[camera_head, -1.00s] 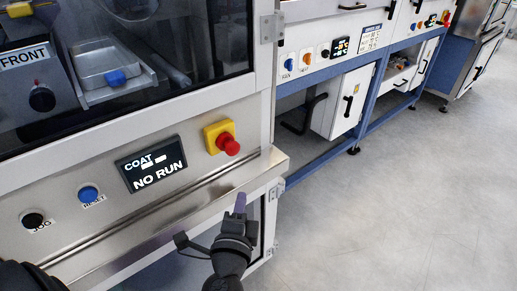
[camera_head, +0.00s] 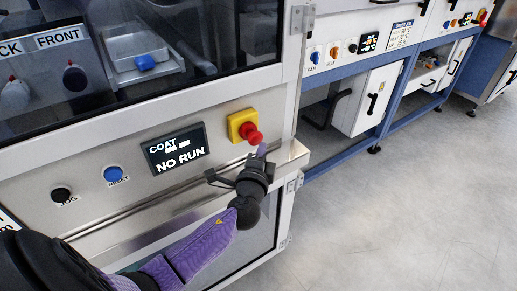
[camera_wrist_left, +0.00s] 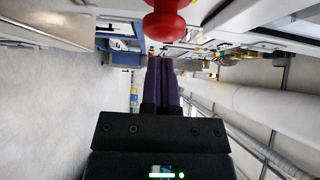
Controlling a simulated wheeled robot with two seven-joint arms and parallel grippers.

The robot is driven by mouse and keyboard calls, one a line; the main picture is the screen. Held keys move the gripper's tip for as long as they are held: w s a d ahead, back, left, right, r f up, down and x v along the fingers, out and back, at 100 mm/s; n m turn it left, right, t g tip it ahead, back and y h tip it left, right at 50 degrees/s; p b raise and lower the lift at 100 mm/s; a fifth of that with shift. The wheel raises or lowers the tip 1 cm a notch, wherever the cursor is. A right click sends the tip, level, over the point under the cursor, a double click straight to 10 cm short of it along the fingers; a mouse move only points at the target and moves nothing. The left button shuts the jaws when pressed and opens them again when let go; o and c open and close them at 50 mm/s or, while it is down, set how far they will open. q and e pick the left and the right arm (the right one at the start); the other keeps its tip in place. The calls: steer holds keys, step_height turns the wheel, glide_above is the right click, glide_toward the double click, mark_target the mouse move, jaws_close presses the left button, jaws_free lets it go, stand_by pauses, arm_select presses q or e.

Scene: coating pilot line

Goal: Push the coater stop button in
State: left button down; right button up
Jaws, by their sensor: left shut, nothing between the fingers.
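The coater stop button (camera_head: 254,137) is a red mushroom head on a yellow block (camera_head: 238,122), on the steel front panel right of the display. The red head also shows at the top of the left wrist view (camera_wrist_left: 165,22). My left gripper (camera_head: 262,150) is just below and right of the red head in the head view. Its purple fingers (camera_wrist_left: 161,70) are shut with nothing between them, and their tips lie close to the button. I cannot tell whether they touch it. My right gripper is not in view.
The display (camera_head: 176,149) reads COAT and NO RUN. A blue RESET button (camera_head: 113,174) and a black JOG button (camera_head: 61,195) sit to its left. A steel ledge (camera_head: 150,211) runs below the panel. Open floor (camera_head: 430,190) lies to the right.

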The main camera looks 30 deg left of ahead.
mark_target(255, 142)
arm_select(q)
steer(key=shift+w+a, duration=0.25)
steer(key=shift+a, duration=0.3)
steer(key=shift+w+a+b, duration=0.3)
steer(key=shift+a+b, duration=0.1)
steer(key=shift+a, duration=0.5)
